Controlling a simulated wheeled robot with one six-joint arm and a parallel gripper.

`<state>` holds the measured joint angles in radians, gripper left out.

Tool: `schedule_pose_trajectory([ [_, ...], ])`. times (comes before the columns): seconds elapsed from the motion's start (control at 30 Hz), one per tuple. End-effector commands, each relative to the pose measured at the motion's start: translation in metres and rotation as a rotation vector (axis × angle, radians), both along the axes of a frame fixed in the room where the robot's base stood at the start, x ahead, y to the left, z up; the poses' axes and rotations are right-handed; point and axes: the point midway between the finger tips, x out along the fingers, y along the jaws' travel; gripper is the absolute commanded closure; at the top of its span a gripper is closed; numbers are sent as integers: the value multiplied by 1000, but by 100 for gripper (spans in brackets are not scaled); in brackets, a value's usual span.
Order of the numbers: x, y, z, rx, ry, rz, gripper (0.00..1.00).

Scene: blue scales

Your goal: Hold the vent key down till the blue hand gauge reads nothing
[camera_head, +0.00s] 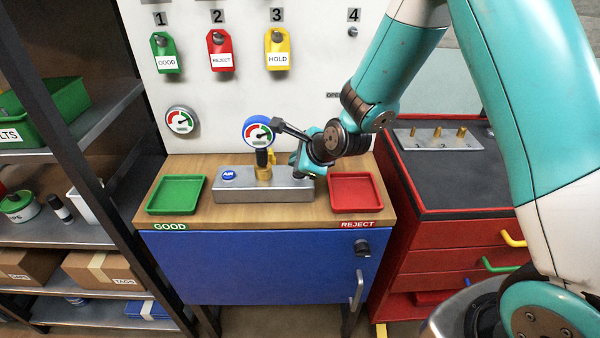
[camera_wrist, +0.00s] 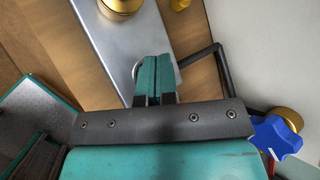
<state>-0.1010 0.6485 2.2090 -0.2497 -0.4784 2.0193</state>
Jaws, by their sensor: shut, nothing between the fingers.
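The blue-rimmed hand gauge (camera_head: 258,131) stands upright on a brass fitting (camera_head: 263,173) on the grey metal block (camera_head: 240,194). Its face shows coloured arcs and a dark needle; the exact reading is too small to tell. My gripper (camera_head: 303,168) is over the block's right end, right of the gauge. In the wrist view my gripper's teal fingers (camera_wrist: 156,74) are shut together above the block (camera_wrist: 115,38), with nothing between them. A small silvery round part (camera_wrist: 137,70) shows beside the fingertips; I cannot tell if it is the vent key. Contact is unclear.
A green tray (camera_head: 176,208) is left of the block and a red tray (camera_head: 382,204) right. A dark bent rod (camera_wrist: 218,62) and a blue part (camera_wrist: 275,137) are near my gripper. A wall gauge (camera_head: 181,121) hangs behind. Bare wood lies in front of the block.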

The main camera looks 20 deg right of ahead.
Motion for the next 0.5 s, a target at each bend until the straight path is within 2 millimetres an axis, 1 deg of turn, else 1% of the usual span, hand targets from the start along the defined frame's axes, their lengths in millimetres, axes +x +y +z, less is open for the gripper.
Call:
schedule_pose_trajectory([
  [0.17,0,0,0,0,0,0,100],
  [0.5,0,0,-9,0,0,0,100],
])
